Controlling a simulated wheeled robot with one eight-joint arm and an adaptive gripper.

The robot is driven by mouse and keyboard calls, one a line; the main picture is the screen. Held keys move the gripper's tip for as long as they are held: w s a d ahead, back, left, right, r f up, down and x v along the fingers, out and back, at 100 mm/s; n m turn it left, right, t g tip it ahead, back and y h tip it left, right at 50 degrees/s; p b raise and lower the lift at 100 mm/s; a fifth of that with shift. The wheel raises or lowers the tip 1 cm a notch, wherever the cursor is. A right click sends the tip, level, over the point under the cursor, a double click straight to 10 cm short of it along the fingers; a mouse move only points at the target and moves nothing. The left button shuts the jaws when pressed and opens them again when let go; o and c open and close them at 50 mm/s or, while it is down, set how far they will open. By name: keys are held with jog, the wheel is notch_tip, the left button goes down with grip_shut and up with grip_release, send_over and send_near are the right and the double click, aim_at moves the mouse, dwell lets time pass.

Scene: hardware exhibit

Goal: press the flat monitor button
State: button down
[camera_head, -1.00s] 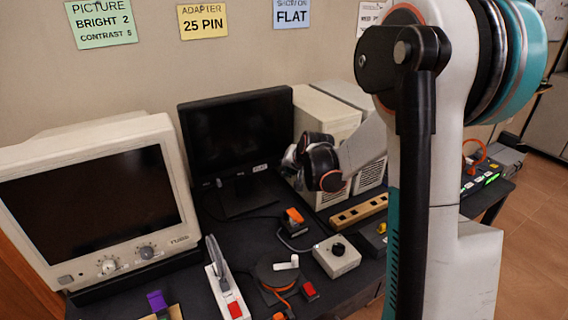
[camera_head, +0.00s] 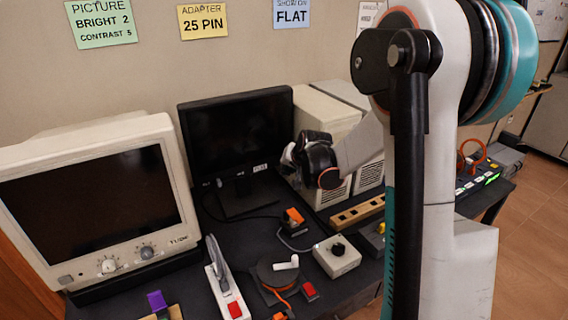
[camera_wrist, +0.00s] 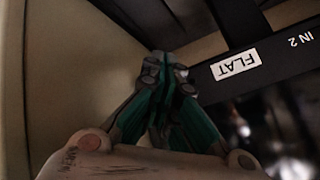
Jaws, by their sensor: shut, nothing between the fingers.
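The black flat monitor (camera_head: 235,132) stands on the dark table in the head view, its screen dark. A white FLAT label is on its lower bezel; the label (camera_wrist: 236,65) shows upside down in the wrist view, with IN 2 lettering beside it. My gripper (camera_head: 289,157) is at the monitor's lower right corner, in front of the beige computer case. In the wrist view my gripper (camera_wrist: 169,62) has its green fingers together and empty, tips close to the end of the bezel near the label. I cannot tell whether they touch it. I cannot make out the button itself.
A beige CRT monitor (camera_head: 95,195) stands at the left. The beige computer case (camera_head: 322,125) is close behind my gripper. A grey box with a black knob (camera_head: 337,256), a wooden strip (camera_head: 358,210) and a cable reel (camera_head: 278,272) lie in front.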

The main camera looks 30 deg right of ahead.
jog(key=shift+w, duration=0.15)
dwell(0.5)
jog(key=shift+s, duration=0.65)
jog(key=s, duration=0.6)
jog(key=shift+d, duration=0.1)
dwell(0.4)
